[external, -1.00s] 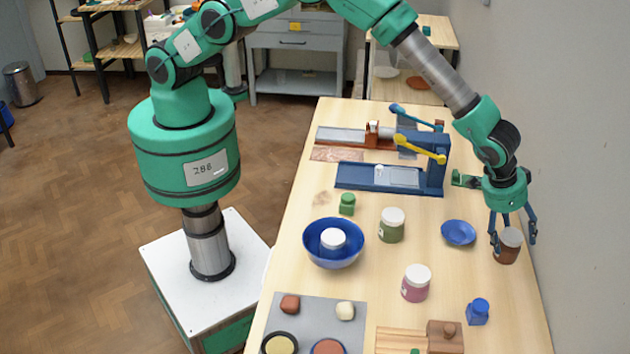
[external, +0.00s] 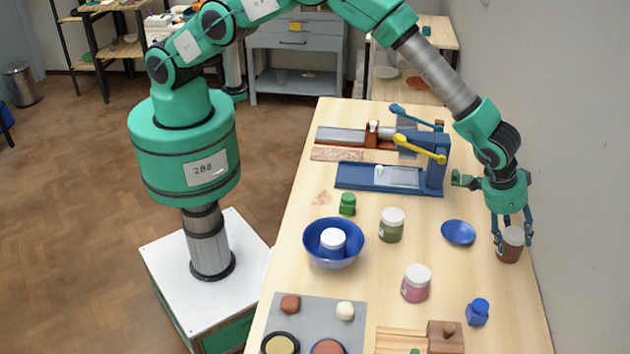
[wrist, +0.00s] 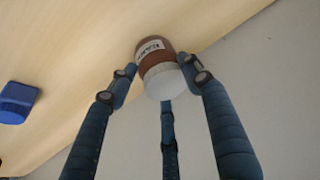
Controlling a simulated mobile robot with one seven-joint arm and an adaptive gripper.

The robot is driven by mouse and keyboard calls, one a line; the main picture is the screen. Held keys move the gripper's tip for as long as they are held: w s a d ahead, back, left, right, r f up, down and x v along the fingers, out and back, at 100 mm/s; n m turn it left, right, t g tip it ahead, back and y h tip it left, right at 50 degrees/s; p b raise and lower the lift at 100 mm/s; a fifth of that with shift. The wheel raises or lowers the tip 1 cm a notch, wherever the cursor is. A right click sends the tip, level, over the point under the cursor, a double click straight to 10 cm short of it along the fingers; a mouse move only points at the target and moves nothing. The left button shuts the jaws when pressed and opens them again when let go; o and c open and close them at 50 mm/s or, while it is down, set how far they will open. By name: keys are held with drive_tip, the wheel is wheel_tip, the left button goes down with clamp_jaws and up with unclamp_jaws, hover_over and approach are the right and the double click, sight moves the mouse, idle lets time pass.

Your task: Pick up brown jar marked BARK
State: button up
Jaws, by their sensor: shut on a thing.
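The brown jar marked BARK (external: 510,250) is at the right edge of the wooden table, near the wall. In the wrist view the jar (wrist: 152,57) shows a pale label with dark lettering and a whitish lid facing the camera. My gripper (external: 513,243) reaches down from above with its blue fingers around the jar. In the wrist view the fingers of my gripper (wrist: 160,78) close in on the jar from several sides and are shut on it. I cannot tell whether the jar's base is touching the table.
The wall (external: 575,170) is close on the right.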

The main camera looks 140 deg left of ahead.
clamp_jaws()
drive_tip(key=shift+r, duration=0.15)
drive_tip(key=shift+w+r, duration=0.1)
drive_tip(key=shift+r, duration=1.35)
drive_tip(key=shift+s+r, duration=0.25)
drive_tip(key=s+d, duration=0.3)
drive_tip(key=s, duration=0.4)
drive_tip(key=s+d+r, duration=0.1)
drive_tip(key=s+d, duration=0.3)
drive_tip(key=s, duration=0.3)
drive_tip(key=shift+r, duration=0.2)
